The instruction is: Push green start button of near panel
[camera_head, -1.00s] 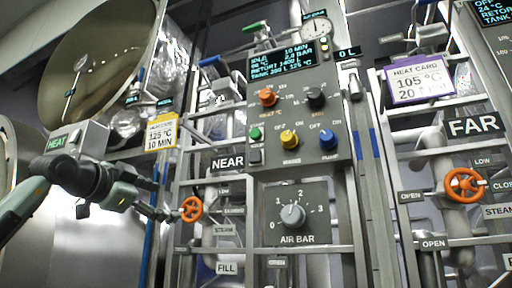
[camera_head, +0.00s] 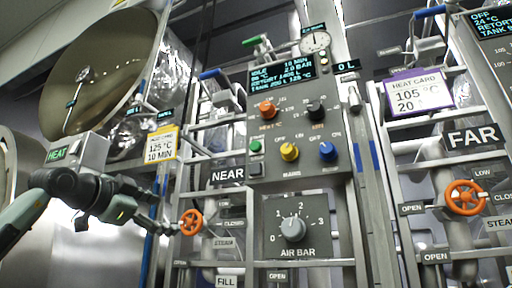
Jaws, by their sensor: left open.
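The near panel (camera_head: 277,173) is a grey control box in the middle of the head view, next to the NEAR label (camera_head: 227,175). Its green start button (camera_head: 256,146) is small and round, at the panel's left side. An orange knob (camera_head: 267,109), a black knob (camera_head: 315,112), a yellow knob (camera_head: 289,152) and a blue knob (camera_head: 328,151) share the panel. My left gripper (camera_head: 172,229) is open, to the left of and below the green button, apart from it. Its fingertips are close to an orange handwheel (camera_head: 190,222); contact cannot be told. My right gripper is not in view.
An AIR BAR dial (camera_head: 293,229) sits below the panel. A display (camera_head: 286,64) and gauge (camera_head: 315,41) are above it. Pipes and rails surround the panel. A yellow card (camera_head: 161,144) hangs above my left gripper. Another orange handwheel (camera_head: 465,197) is at far right.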

